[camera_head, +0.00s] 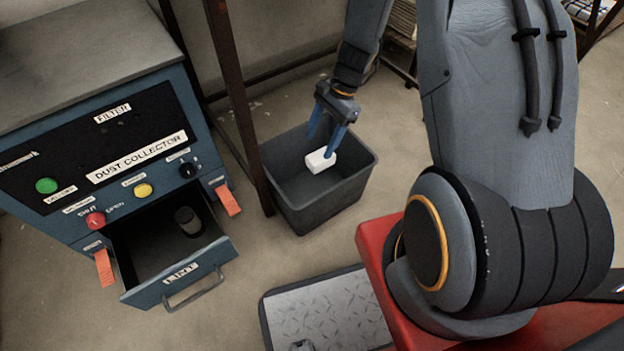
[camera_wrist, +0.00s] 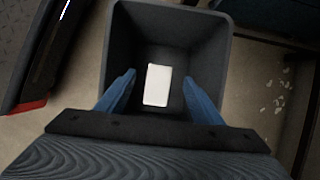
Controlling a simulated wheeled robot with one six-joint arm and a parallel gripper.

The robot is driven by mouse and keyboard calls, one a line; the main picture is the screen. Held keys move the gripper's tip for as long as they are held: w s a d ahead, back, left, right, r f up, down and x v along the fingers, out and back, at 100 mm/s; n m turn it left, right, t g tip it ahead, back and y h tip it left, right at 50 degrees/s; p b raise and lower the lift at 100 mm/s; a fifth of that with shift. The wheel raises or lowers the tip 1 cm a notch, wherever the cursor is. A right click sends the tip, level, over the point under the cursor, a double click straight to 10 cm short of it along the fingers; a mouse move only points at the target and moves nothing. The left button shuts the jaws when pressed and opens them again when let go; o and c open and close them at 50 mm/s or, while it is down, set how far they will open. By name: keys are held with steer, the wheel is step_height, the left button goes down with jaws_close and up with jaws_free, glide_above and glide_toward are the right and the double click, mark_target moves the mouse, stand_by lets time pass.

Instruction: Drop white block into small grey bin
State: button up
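The white block (camera_head: 320,160) shows inside the outline of the small grey bin (camera_head: 335,200), close to my fingertips. In the wrist view the block (camera_wrist: 157,85) lies between my two blue fingers, with a clear gap on each side, against the bin's dark inside. I cannot tell whether it is in the air or resting on the bin floor. My gripper (camera_head: 322,143) points down over the bin with its fingers apart, open. The wrist view also shows the bin (camera_wrist: 222,40) around the block.
A blue dust collector cabinet (camera_head: 110,150) stands at left with its lint drawer (camera_head: 180,285) pulled open, a dark cylinder (camera_head: 187,221) inside. A rusty metal post (camera_head: 240,110) rises beside the bin. A metal-plated pedal or mat (camera_head: 325,315) lies in front.

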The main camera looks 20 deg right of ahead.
steer(key=s+p+v, duration=0.1)
steer(key=p+v, duration=0.2)
steer(key=v, duration=0.4)
steer(key=shift+w+r, duration=0.35)
steer(key=shift+w, duration=0.2)
steer(key=shift+d, duration=0.15)
